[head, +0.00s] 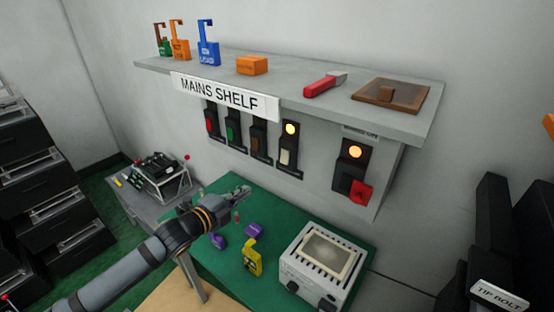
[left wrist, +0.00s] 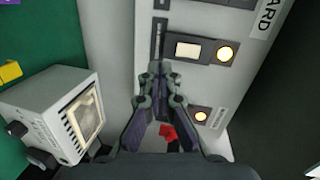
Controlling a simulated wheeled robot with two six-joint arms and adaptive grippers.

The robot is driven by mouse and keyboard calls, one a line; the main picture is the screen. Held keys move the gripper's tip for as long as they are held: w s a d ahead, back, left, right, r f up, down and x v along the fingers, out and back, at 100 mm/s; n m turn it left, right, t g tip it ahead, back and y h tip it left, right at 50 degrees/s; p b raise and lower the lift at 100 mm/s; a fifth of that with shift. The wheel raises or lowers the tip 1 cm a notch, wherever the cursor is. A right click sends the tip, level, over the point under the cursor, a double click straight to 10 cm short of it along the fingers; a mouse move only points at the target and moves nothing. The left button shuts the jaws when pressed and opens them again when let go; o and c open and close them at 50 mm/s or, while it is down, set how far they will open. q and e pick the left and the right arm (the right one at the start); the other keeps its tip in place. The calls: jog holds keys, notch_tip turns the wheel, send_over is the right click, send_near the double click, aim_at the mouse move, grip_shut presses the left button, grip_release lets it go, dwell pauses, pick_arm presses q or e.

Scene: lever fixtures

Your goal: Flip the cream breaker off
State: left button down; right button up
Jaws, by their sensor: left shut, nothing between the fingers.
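The cream breaker (head: 286,157) is a pale lever on a dark upright plate on the grey panel under the shelf. Its round lamp (head: 291,128) above it glows yellow. In the left wrist view the cream lever (left wrist: 187,50) lies just beyond the fingertips, with its lit lamp (left wrist: 226,54) to the right. My left gripper (head: 242,191) is below the row of breakers, over the green mat. In the left wrist view its fingers (left wrist: 160,68) are together and empty, and look apart from the lever. My right gripper is out of view.
Red, green and brown breakers (head: 258,138) stand left of the cream one. The shelf (head: 330,72) overhangs.

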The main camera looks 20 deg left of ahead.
pick_arm(q)
jog(key=r, duration=0.1)
jog(key=d+r+m, duration=0.1)
jog(key=d+r+m+h, duration=0.1)
jog(key=shift+s+r, duration=0.2)
jog(key=shift+r, duration=0.15)
jog(key=shift+a+f, duration=0.1)
jog(key=shift+a, duration=0.05)
jog(key=b, duration=0.8)
send_near(284, 162)
jog(key=x, duration=0.5)
jog(key=shift+w+f, duration=0.1)
jog(key=shift+w, duration=0.2)
jog(key=shift+w+d+f, duration=0.1)
jog(key=shift+w+d, duration=0.2)
jog(key=shift+w, duration=0.3)
